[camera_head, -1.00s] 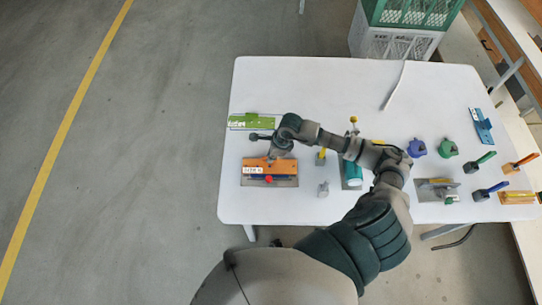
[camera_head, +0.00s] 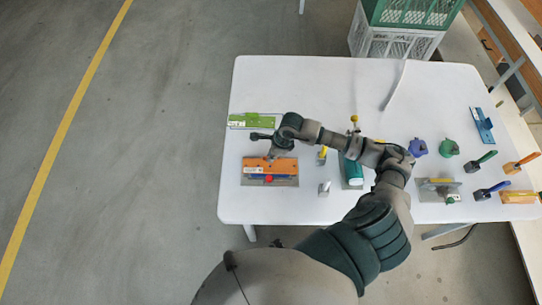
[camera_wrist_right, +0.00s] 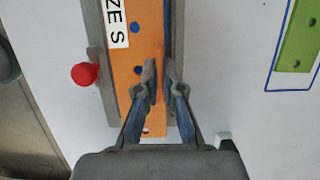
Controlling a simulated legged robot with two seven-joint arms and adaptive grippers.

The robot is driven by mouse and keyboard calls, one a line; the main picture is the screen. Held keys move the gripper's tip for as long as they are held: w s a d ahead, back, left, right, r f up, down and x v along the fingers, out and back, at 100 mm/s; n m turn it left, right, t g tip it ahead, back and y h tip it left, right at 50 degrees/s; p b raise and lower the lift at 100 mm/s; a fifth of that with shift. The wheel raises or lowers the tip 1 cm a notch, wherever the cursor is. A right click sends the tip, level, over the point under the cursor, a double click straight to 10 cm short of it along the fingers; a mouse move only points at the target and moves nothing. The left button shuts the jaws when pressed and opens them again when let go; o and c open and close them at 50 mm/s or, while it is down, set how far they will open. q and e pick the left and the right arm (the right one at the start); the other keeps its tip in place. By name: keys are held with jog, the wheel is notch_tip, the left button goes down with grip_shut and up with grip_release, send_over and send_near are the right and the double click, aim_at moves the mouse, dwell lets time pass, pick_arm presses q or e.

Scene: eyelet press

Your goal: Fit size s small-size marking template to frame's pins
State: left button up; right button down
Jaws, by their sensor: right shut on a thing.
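The orange template (camera_head: 283,163) with a white "SIZE S" label lies over a grey frame (camera_head: 292,183) at the left front of the table. In the right wrist view the orange template (camera_wrist_right: 150,28) shows blue dots; I cannot tell whether these are pins or holes. The grey frame (camera_wrist_right: 112,80) shows along its sides, with a red knob (camera_wrist_right: 85,73). Whether the template is fully seated is unclear. My left gripper is out of view.
A green template (camera_head: 253,121) lies inside a blue outline behind. A small grey block (camera_head: 324,188) and a teal-topped item (camera_head: 353,172) stand to the right. Blue (camera_head: 418,148) and green (camera_head: 448,148) items and several handled tools lie farther right.

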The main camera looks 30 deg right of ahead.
jog(key=shift+f+b, duration=0.75)
jog(key=shift+f, duration=0.15)
jog(key=c, duration=1.2)
grip_release()
jog(key=shift+c, duration=0.2)
jog(key=shift+r, duration=0.1)
jog(key=shift+r+p, duration=1.5)
jog(key=shift+r, duration=1)
jog(key=shift+f, duration=0.1)
